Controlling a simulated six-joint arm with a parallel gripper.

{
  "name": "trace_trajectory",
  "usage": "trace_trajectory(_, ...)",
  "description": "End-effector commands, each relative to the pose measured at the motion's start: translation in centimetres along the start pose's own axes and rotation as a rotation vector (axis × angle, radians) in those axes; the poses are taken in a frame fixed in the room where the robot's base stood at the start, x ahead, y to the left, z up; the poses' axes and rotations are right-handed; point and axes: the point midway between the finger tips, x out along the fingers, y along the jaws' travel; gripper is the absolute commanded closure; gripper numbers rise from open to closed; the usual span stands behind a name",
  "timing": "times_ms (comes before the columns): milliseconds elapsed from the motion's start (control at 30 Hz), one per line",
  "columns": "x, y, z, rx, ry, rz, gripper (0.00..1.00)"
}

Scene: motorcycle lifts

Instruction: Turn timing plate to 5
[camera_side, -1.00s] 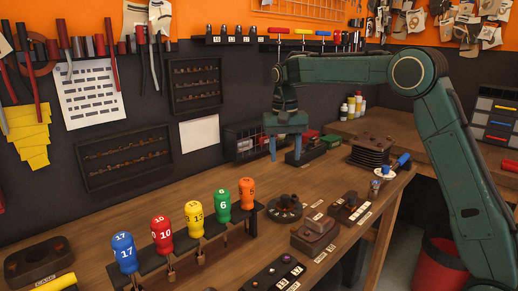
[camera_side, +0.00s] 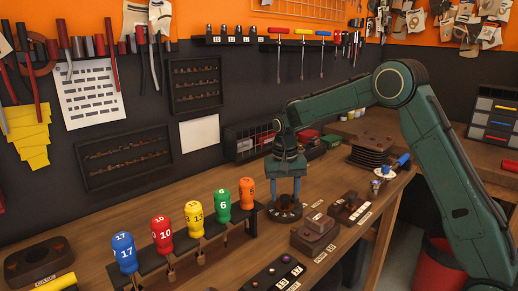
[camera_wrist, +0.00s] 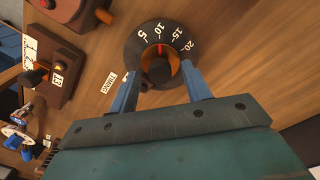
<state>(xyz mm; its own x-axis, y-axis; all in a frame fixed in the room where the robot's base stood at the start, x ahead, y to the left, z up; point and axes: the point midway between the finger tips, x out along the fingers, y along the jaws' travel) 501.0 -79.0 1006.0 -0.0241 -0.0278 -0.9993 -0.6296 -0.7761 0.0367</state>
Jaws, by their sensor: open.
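The timing plate (camera_wrist: 134,52) is a dark disc on the bench with white numbers 5, 10, 15 and 20 along its far edge in the wrist view. A dark round knob (camera_wrist: 158,72) stands at its centre with orange around it. A small red mark beside the knob points roughly toward 10. In the side view the plate (camera_side: 287,214) lies right of the orange-handled driver. My gripper (camera_wrist: 160,82) is open, with its blue fingers on either side of the knob. In the side view my gripper (camera_side: 285,199) points straight down over the plate; contact cannot be told.
A rack (camera_side: 152,266) of numbered coloured drivers stands left of the plate. Brown blocks with labels (camera_side: 313,236) sit close at the right. A TIMING label (camera_wrist: 108,83) lies beside the plate. Bare wood shows right of the plate in the wrist view.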

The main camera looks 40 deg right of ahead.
Motion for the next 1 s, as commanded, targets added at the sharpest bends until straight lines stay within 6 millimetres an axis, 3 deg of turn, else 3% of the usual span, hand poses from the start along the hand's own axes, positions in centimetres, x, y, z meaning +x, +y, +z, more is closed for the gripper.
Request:
trace_trajectory(400, 0.53, 0.01, 0.0, 0.001, 0.0, 0.0, 0.53)
trace_trajectory(633, 0.51, 0.01, 0.0, 0.001, 0.0, 0.0, 0.96)
trace_trajectory(1000, 0.49, 0.02, 0.0, -0.046, 0.003, 0.0, 0.96)
